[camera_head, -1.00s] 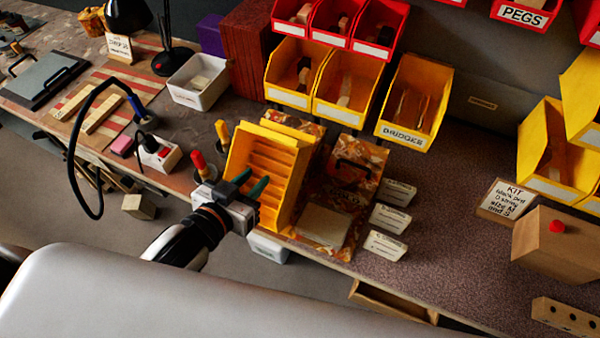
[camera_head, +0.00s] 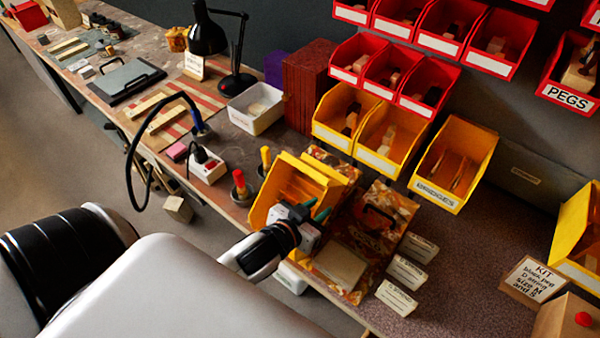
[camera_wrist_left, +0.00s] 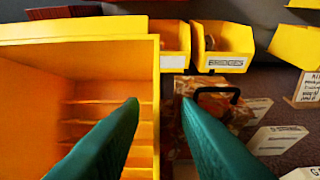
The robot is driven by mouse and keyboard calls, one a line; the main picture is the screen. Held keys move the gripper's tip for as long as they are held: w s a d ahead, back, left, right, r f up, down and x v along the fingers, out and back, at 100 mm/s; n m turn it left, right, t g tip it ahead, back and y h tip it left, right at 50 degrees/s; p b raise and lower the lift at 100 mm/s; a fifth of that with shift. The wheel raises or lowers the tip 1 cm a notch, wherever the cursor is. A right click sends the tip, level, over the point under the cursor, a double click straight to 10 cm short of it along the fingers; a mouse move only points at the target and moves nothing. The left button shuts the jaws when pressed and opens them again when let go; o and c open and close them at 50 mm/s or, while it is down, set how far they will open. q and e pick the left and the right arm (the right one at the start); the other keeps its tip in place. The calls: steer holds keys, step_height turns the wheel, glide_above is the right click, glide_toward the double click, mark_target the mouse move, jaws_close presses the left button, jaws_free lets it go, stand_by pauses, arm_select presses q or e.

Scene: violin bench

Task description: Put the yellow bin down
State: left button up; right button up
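The yellow bin (camera_head: 262,205) stands tipped at the front edge of the bench, its ribbed inside facing me. In the left wrist view the yellow bin (camera_wrist_left: 75,50) fills the left half. My left gripper (camera_head: 307,213) is at the bin's lower right side. In the left wrist view its two green fingers (camera_wrist_left: 160,102) are apart, one before the bin's inside and one to the right of its right wall. Gaps show between the fingertips and that wall. The bin's underside is hidden. My right gripper is not in view.
A patterned case (camera_head: 385,222) with a black handle is right of the bin, with several white labelled cards (camera_head: 408,271) beside it. Screwdrivers (camera_head: 240,184) and a white socket box (camera_head: 208,168) are left. Yellow and red bins hang behind.

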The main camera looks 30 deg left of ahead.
mark_target(325, 202)
arm_select(q)
steer(key=x, duration=0.3)
steer(key=shift+w+f+p, duration=0.15)
steer(key=shift+w+p, duration=0.2)
steer(key=shift+w, duration=0.05)
steer(key=shift+s, duration=0.1)
jaws_close()
stand_by(1.0)
